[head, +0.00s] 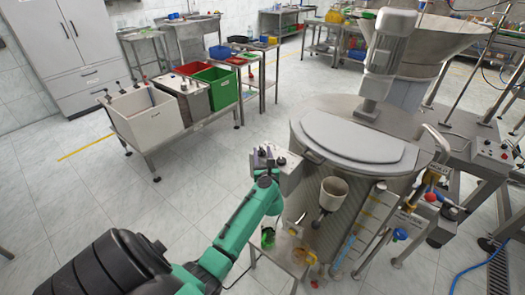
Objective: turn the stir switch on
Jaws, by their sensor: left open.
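My left arm is green and comes in from the lower left. Its gripper (266,156) is open and holds nothing. It is right at a small grey control box (291,171) on the left side of the big steel vessel (322,228). Dark knobs show on top of this box, partly hidden by the gripper. I cannot read which of them is the stir switch or tell its position. I cannot tell whether the fingers touch a knob. My right gripper is not in view.
A grey lid (360,138) covers the vessel, with a motor column (388,55) behind it. A white funnel cup (333,193) hangs on the vessel's front. A second control box (491,153) stands at the right. A bench with a white bin (143,118) is at the left. Open floor lies between.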

